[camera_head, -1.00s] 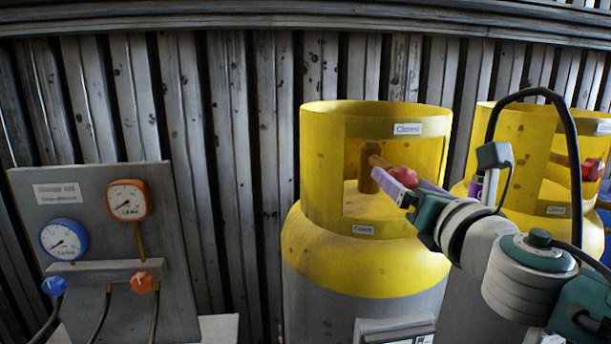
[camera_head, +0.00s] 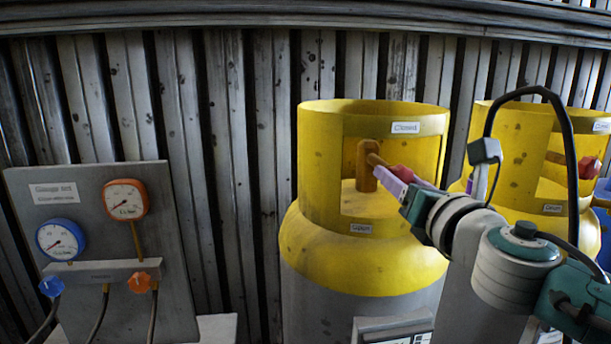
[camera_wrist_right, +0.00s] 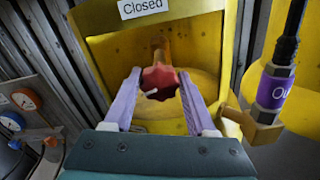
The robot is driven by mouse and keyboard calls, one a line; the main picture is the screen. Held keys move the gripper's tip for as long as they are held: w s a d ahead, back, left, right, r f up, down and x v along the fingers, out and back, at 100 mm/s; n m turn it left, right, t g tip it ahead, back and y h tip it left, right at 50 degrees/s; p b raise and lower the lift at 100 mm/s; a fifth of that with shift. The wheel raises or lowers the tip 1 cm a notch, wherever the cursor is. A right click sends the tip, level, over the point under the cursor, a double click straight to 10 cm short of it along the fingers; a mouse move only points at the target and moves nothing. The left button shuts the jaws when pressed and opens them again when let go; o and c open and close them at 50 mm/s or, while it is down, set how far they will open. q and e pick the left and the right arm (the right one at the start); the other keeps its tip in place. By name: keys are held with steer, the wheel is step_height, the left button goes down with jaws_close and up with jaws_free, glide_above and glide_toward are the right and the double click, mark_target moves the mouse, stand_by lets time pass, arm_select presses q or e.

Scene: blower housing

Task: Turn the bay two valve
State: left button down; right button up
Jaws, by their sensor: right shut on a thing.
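The valve is a red knob (camera_head: 403,171) on a brass stem (camera_head: 367,165) inside the cut-out collar of the nearer yellow-topped cylinder (camera_head: 345,255). My right gripper (camera_head: 397,177) reaches in from the right, its purple fingers at the knob. In the right wrist view the fingers lie on both sides of the red knob (camera_wrist_right: 159,80), shut on it. A white mark on the knob points to the lower left. A "Closed" label (camera_head: 405,128) is above the opening, and an "Open" label (camera_head: 361,228) is below. My left gripper is not in view.
A second yellow cylinder (camera_head: 520,170) with a red knob (camera_head: 590,167) stands at the right, partly behind my arm. A gauge panel (camera_head: 100,220) with blue and orange gauges stands at the left. A ribbed metal wall (camera_head: 240,160) is behind. A purple-banded fitting (camera_wrist_right: 273,88) is beside the gripper.

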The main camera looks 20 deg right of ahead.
steer(key=shift+c, duration=1.4)
